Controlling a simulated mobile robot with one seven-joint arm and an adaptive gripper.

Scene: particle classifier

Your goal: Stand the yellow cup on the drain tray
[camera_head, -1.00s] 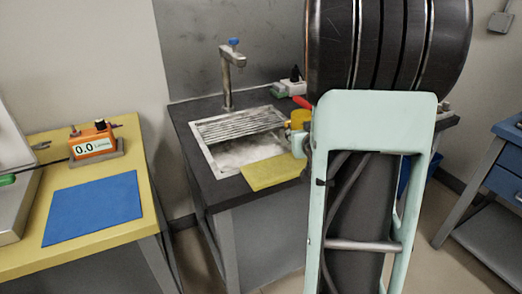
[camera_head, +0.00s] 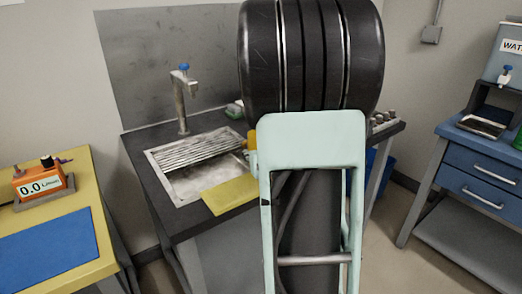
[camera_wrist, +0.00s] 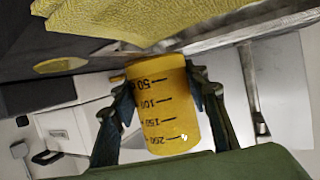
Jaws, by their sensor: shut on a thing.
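The yellow cup (camera_wrist: 163,108) has black volume marks and is held between the two fingers of my gripper (camera_wrist: 165,100) in the wrist view. In the head view only a small yellow part of the cup (camera_head: 252,139) shows beside the sink, the rest hidden behind my arm. A shallow dark tray with a metallic top (camera_head: 482,126), apparently the drain tray, lies on the blue cabinet at the right, below a water tank. My gripper is well to the left of it.
The sink (camera_head: 185,186) has a ribbed metal rack (camera_head: 190,152) and a tap (camera_head: 182,95). A yellow cloth (camera_head: 230,194) lies at its front edge. The blue cabinet (camera_head: 470,178) and water tank (camera_head: 508,52) stand at the right, with open floor between.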

